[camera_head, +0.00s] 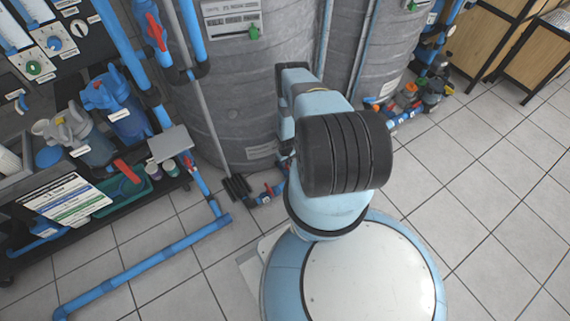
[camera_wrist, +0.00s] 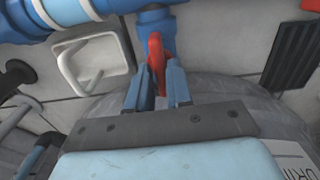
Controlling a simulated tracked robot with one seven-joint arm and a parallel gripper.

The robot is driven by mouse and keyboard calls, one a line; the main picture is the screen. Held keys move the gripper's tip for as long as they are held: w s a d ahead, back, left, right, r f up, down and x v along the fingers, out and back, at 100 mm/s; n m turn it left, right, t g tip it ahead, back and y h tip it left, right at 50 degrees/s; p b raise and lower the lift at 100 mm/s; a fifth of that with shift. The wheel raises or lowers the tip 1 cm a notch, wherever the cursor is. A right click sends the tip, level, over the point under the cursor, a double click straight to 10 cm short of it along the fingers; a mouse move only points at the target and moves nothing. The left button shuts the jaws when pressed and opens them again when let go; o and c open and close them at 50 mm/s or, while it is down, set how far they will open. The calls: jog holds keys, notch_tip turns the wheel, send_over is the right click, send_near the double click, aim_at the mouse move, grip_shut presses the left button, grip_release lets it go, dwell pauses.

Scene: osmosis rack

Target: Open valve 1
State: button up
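In the wrist view a red valve handle (camera_wrist: 156,55) sits on a blue pipe fitting (camera_wrist: 157,25) low by a grey tank. My gripper (camera_wrist: 159,78) has its two blue fingers on either side of this handle, with the handle between the tips. Whether the fingers press on it is not clear. No number for this valve can be read. In the head view my arm hides the gripper. A small red valve handle (camera_head: 268,190) shows on low blue pipework just left of the arm; I cannot tell if it is the same one.
Large grey tanks (camera_head: 235,110) stand behind the arm. A rack with pumps and a sheet (camera_head: 65,198) is at left, and a low blue pipe (camera_head: 150,265) runs over the floor. Black ribbed parts (camera_wrist: 290,55) lie beside the valve. Tiled floor (camera_head: 480,200) at right is clear.

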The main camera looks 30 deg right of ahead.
jog(key=o, duration=0.3)
jog(key=shift+s, duration=0.1)
jog(key=shift+r, duration=0.1)
notch_tip(320, 180, up, 14)
jog(key=shift+f, duration=0.25)
dwell(0.4)
dwell(0.5)
